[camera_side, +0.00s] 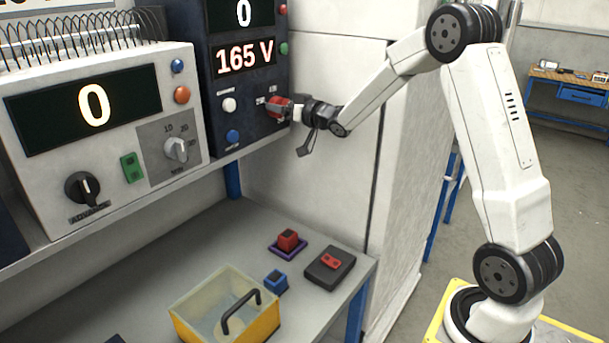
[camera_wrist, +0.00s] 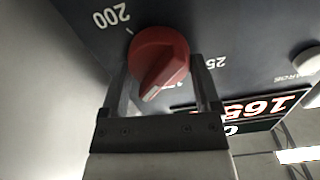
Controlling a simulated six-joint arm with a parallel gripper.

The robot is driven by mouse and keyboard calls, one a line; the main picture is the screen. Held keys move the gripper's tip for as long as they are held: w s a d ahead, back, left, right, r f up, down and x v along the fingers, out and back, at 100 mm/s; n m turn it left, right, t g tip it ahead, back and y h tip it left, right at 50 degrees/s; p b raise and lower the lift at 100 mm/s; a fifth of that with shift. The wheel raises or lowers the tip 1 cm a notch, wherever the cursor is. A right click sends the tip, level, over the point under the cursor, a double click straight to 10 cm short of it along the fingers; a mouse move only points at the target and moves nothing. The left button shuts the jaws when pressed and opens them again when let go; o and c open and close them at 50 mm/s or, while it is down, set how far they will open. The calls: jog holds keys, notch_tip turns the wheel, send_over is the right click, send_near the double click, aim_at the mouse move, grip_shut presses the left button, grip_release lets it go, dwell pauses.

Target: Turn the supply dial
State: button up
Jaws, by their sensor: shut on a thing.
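The supply dial is a red knob (camera_side: 279,107) on the dark panel of the supply unit (camera_side: 220,150). In the wrist view the red dial (camera_wrist: 160,60) sits between the two fingers of my gripper (camera_wrist: 163,85), with "200" printed to its upper left and a partly hidden "25" to its right. My gripper (camera_side: 293,110) is shut on the dial in the side view. The supply display (camera_side: 245,57) reads 165 V, and a second display above it shows 0.
A white unit (camera_side: 100,130) with a display reading 0 stands left on the shelf. The bench below holds a clear-lidded yellow box (camera_side: 225,310), a red block (camera_side: 288,240), a blue block (camera_side: 276,281) and a black box with a red top part (camera_side: 330,265). The space between shelf and bench is open.

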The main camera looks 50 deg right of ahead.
jog(key=shift+m, duration=1.2)
jog(key=o, duration=1.1)
jog(key=shift+s, duration=0.1)
jog(key=shift+s+d, duration=0.1)
jog(key=shift+s, duration=3.75)
